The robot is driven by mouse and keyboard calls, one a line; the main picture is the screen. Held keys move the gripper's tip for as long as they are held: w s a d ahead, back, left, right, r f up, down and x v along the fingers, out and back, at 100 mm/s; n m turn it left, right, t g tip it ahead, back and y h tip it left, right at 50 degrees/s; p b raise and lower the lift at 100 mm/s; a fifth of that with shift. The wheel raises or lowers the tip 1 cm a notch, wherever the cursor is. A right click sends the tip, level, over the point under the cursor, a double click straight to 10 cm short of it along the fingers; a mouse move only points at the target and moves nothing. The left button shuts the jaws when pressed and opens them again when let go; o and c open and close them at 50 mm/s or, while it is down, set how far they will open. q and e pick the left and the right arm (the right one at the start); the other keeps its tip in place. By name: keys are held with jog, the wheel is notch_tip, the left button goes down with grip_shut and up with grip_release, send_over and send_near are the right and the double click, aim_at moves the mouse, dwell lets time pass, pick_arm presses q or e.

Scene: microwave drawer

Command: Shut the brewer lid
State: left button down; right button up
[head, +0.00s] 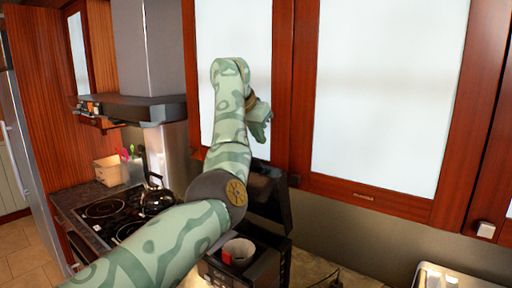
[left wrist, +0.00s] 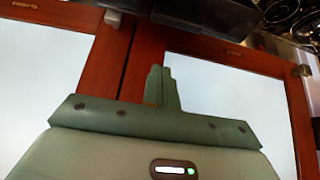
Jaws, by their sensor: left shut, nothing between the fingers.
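The brewer (head: 268,270) is a dark machine on the counter at the lower middle of the head view. Its dark lid (head: 270,195) stands raised behind the open top, and a round grey and red holder (head: 238,251) shows inside. My left arm covers part of the lid's left side. My left gripper (head: 262,132) is above the lid, in front of the upper cupboards and apart from the lid. In the left wrist view its fingers (left wrist: 161,86) are together with nothing between them. My right gripper is not in view.
Upper cupboards (head: 385,90) with white panels hang behind my left arm. A stove (head: 115,215) with a kettle (head: 157,198) is at the left, under a hood (head: 135,108). A toaster-like metal appliance (head: 452,278) sits at the lower right. Some bare counter lies between it and the brewer.

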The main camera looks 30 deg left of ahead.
pick_arm(q)
jog(key=f, duration=0.2)
jog(key=f+p, duration=0.1)
jog(key=shift+s+a+f+p, duration=0.2)
jog(key=shift+s+f+p, duration=0.1)
jog(key=shift+s+f, duration=0.25)
jog(key=shift+s, duration=0.4)
